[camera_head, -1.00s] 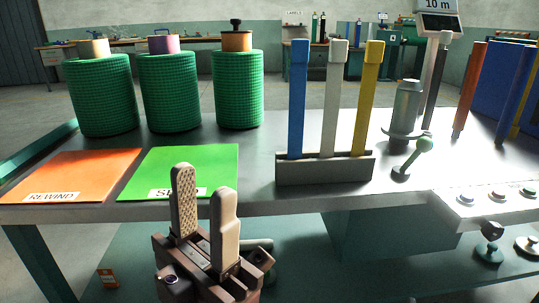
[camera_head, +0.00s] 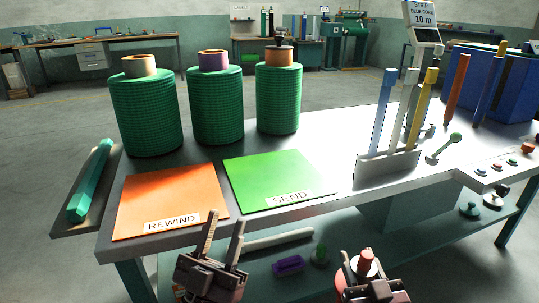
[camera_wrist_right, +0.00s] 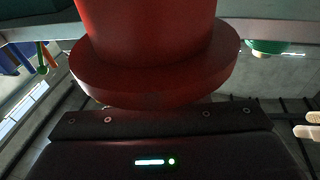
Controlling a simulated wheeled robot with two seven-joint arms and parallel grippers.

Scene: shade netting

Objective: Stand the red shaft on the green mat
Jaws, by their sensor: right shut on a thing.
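The green mat (camera_head: 281,176), labelled SEND, lies flat on the bench beside the orange mat, and its surface is bare. My right gripper (camera_head: 368,272) is at the lower middle of the head view, in front of the bench edge and to the right of the green mat. It is shut on the red shaft (camera_head: 366,258), of which only a short reddish top shows there. In the right wrist view the red shaft (camera_wrist_right: 150,30) is large and close, with a wide round flange; its ends are cut off or hidden. My left gripper (camera_head: 224,227) is open and empty in front of the mats.
The orange REWIND mat (camera_head: 172,199) lies left of the green mat. Several green net rolls (camera_head: 216,105) stand behind the mats. A rack (camera_head: 388,167) with blue, white and yellow upright bars stands to the right. A lower shelf (camera_head: 290,250) holds small items.

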